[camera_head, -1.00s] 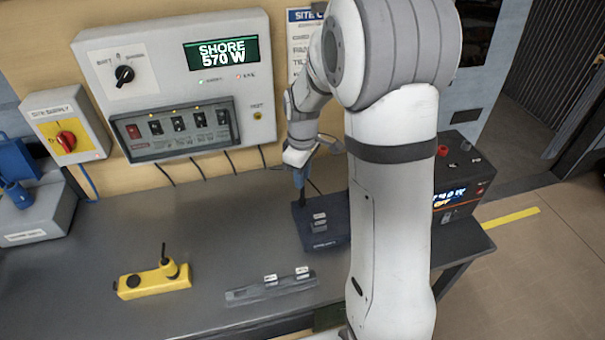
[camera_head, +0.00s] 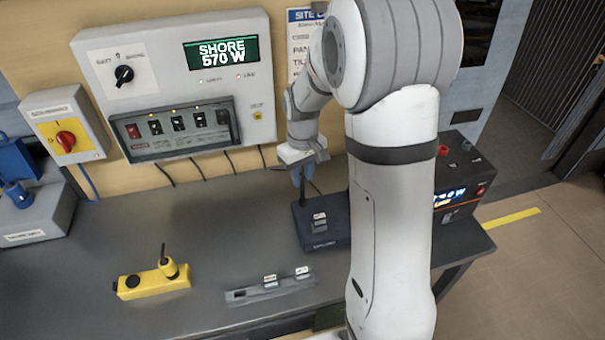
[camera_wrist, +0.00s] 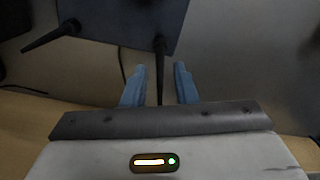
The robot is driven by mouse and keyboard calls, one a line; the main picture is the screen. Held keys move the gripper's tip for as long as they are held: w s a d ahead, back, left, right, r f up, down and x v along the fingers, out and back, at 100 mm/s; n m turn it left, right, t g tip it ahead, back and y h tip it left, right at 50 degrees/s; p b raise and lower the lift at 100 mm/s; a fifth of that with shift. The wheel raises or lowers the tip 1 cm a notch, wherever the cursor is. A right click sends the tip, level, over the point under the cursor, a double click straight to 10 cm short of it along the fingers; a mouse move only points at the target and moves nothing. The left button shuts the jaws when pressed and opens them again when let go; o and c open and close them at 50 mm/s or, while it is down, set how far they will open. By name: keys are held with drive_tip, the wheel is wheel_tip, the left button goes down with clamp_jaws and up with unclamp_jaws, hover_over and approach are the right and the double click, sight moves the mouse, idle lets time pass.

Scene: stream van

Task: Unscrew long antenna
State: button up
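The dark box with antennas (camera_head: 331,236) stands on the bench below my gripper. In the wrist view the box (camera_wrist: 128,18) is cut off by the top edge. One black antenna (camera_wrist: 160,72) points from the box down between my fingers. Another black antenna (camera_wrist: 50,38) sticks out to the left, clear of the fingers. I cannot tell for certain which is the long one. My gripper (camera_head: 302,178) is at the back of the box. In the wrist view my gripper (camera_wrist: 159,84) is open, with its blue fingers on both sides of the middle antenna and gaps visible.
A yellow device with a short black stub (camera_head: 150,283) and a grey holder with white-topped pieces (camera_head: 272,288) lie at the front. A power panel (camera_head: 175,80) hangs behind. A black power unit (camera_head: 463,185) stands right of my arm. The bench between is clear.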

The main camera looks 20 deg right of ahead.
drive_tip(key=shift+m, duration=0.9)
drive_tip(key=m, duration=0.4)
clamp_jaws()
drive_tip(key=n, duration=0.4)
idle(0.3)
